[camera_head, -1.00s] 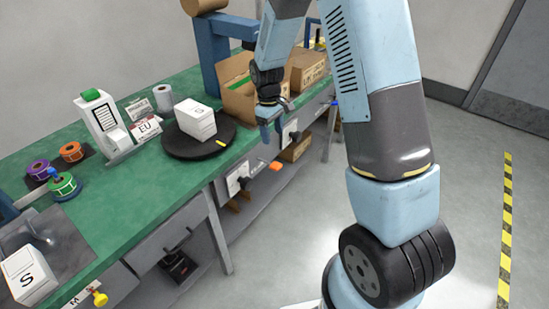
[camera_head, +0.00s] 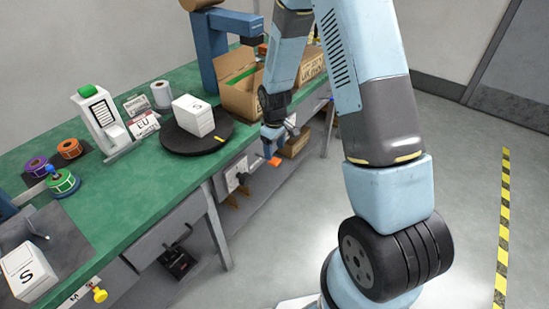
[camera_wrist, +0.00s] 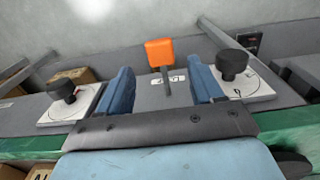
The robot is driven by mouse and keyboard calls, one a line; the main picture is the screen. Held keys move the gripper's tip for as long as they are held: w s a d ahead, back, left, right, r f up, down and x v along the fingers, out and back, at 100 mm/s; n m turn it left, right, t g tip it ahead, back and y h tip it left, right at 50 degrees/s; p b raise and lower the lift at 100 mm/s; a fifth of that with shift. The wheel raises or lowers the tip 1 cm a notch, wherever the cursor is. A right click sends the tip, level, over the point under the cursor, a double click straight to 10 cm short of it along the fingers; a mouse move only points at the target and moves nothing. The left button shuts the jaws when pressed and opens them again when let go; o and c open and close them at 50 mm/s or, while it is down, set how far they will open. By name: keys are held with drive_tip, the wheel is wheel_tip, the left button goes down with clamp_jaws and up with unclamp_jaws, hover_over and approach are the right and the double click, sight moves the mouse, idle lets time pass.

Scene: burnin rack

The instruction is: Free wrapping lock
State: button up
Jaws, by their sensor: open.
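The lock appears to be the orange-tipped lever (camera_wrist: 160,52) on a grey panel along the bench front, with a small white label (camera_wrist: 172,77) that is too small to read surely. The orange tip also shows in the head view (camera_head: 275,161), just below my gripper (camera_head: 274,142). In the wrist view my gripper (camera_wrist: 160,82) is open, with a blue finger on each side of the lever's dark stem in the picture. The orange tip shows beyond the fingertips. No contact is visible, and I cannot tell how deep the lever sits between the fingers.
White plates with black knobs flank the lever, left (camera_wrist: 70,102) and right (camera_wrist: 235,75). The green bench (camera_head: 130,205) carries a black turntable (camera_head: 225,131) with a white box (camera_head: 193,116), a label holder, tape rolls and cardboard boxes. Open floor lies right of my arm.

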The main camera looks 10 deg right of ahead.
sight(275, 160)
drive_tip(key=shift+f, duration=2.5)
drive_tip(key=shift+c, duration=0.4)
clamp_jaws()
